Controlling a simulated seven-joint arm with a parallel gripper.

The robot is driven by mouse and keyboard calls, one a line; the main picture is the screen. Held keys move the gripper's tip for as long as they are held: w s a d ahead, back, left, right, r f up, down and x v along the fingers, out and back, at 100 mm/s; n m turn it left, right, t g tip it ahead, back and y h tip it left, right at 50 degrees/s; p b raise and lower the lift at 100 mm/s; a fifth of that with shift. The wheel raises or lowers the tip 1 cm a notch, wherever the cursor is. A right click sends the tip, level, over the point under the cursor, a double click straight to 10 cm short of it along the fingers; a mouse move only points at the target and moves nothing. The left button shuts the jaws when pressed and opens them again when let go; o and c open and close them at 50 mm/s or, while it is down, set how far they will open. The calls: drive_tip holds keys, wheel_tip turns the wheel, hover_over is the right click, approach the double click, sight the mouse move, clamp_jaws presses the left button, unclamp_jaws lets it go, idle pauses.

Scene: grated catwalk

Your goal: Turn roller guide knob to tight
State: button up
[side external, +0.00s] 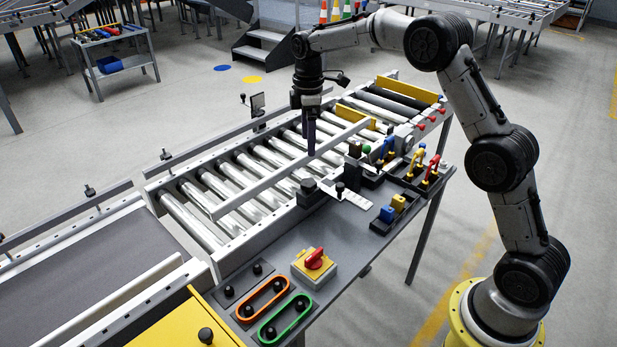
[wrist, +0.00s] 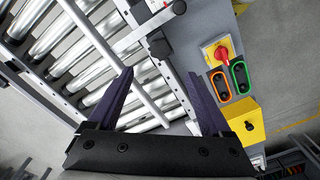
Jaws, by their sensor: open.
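A dark clamp knob (side external: 308,186) sits on the near side rail of the roller conveyor, at the inner end of a light scale bar (side external: 352,198). In the wrist view this knob (wrist: 158,46) lies just beyond the fingertips, roughly centred between them. A second black knob (side external: 340,188) stands on the bar, also seen in the wrist view (wrist: 179,7). A long guide rail (side external: 262,185) runs over the rollers. My gripper (side external: 311,153) points down above the rail, with its dark fingers (wrist: 160,72) spread and empty. Any tight marking is too small to read.
A red rotary switch (side external: 315,260) on a yellow box and orange and green framed button panels (side external: 264,299) stand at the front. Bare grey tabletop (side external: 345,235) lies between.

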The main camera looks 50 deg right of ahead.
sight(308, 182)
wheel_tip(308, 182, down, 12)
drive_tip(key=shift+f, duration=0.2)
idle(0.4)
clamp_jaws()
